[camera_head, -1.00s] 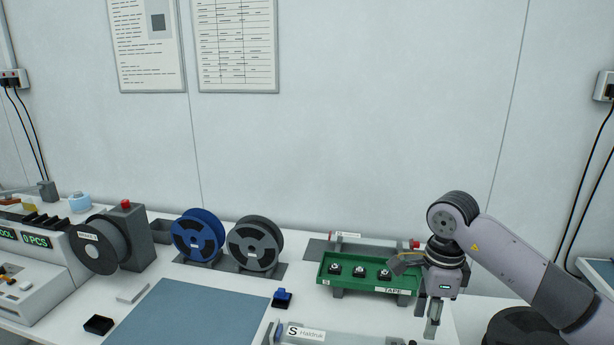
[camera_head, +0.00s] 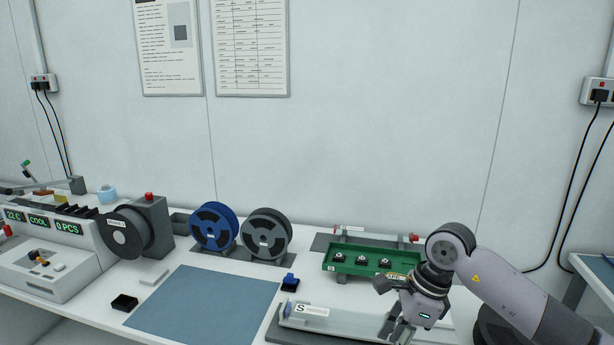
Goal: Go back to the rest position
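My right gripper (camera_head: 395,331) hangs from the arm that comes in from the right. Its fingers point down and to the left, in front of the green tray (camera_head: 345,271) and over the clear-topped long holder marked S (camera_head: 345,324). The fingertips are small and low in the picture, so I cannot tell their gap. I see no object clearly held between them. The green tray holds a few small dark parts, and its right end is partly hidden by my wrist. My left arm and gripper are out of view.
A blue reel (camera_head: 213,229) and a grey reel (camera_head: 266,235) stand at the table's back. A blue-grey mat (camera_head: 205,308) lies bare at the middle. A machine with green displays (camera_head: 42,265) stands left. A small blue-black block (camera_head: 289,282) sits near the mat.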

